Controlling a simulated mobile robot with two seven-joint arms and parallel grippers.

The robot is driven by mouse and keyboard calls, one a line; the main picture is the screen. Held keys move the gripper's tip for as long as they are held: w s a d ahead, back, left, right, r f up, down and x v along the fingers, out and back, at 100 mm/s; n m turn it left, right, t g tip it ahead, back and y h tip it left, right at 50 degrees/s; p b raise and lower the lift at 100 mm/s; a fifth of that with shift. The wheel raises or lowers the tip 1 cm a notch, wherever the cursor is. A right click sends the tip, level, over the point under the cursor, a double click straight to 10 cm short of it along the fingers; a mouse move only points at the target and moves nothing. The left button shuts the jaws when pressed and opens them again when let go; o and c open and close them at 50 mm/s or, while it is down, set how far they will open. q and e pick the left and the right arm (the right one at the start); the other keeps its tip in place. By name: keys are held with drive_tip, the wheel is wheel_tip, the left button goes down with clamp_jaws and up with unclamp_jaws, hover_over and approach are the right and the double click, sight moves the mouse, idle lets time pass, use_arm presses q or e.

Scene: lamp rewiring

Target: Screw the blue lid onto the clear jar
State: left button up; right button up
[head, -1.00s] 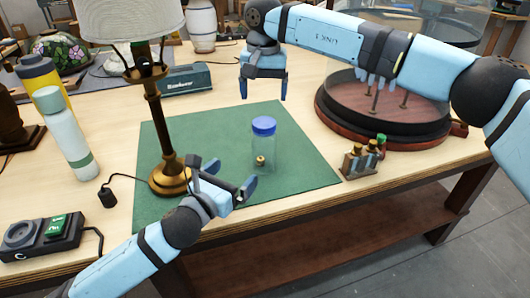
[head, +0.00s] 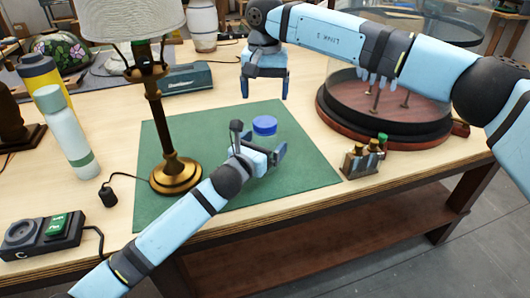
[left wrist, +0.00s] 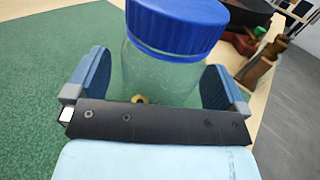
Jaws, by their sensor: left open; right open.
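The blue lid (head: 265,125) sits on top of the clear jar, and both show large in the left wrist view, lid (left wrist: 175,28) above jar (left wrist: 158,75). I cannot tell how tightly the lid sits. A small brass-coloured piece (left wrist: 139,99) shows inside the jar near its bottom. My left gripper (head: 258,142) is open, with one finger on each side of the jar below the lid. It hides most of the jar in the head view. My right gripper (head: 265,88) is open and empty, pointing down above the table behind the jar.
The jar stands on a green mat (head: 300,170). A brass lamp (head: 176,172) stands close to the left of my left gripper. A small rack with little bottles (head: 361,160) and a round glass-walled case (head: 385,125) are to the right. A pale bottle (head: 70,135) stands far left.

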sight(265, 121)
use_arm(q)
drive_tip(key=shift+w, duration=0.15)
drive_tip(key=c, duration=1.7)
drive_tip(key=shift+c, duration=0.5)
use_arm(e)
drive_tip(key=m, duration=0.6)
drive_tip(key=shift+m, duration=0.3)
drive_tip(key=m, duration=0.6)
drive_tip(key=shift+m, duration=0.4)
drive_tip(key=shift+f, duration=4)
